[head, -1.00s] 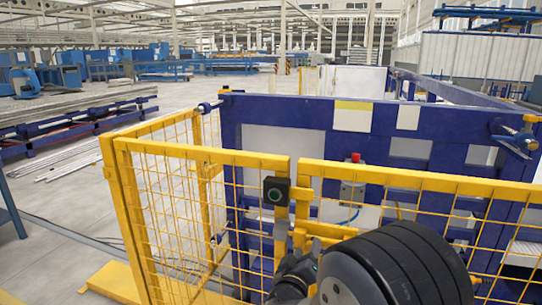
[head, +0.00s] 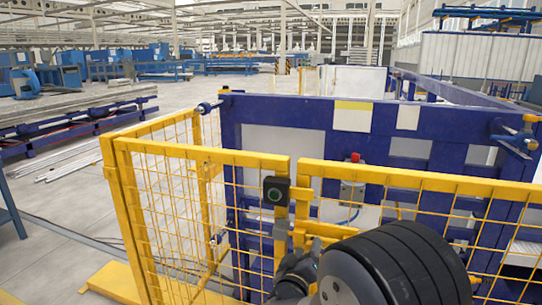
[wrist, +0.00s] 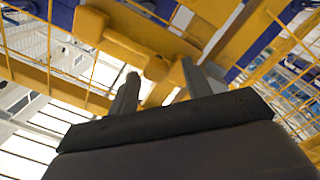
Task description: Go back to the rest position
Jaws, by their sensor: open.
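My gripper (wrist: 160,82) shows in the wrist view with two grey fingers apart and nothing between them. Beyond the fingers are yellow fence bars (wrist: 60,82), tilted in that view. In the head view my arm is at the bottom right of centre, in front of the yellow mesh fence (head: 210,155). The dark gripper end is low beside the fence's gate posts, partly hidden by my own arm link. I cannot tell its exact gap to the fence.
A black box with a green-ringed button (head: 275,195) is on the gate post. Behind the fence stands a blue frame (head: 280,108) with pale panels and a red button (head: 355,157). Pipe racks (head: 80,120) lie at the left. Grey floor (head: 60,220) at the left is open.

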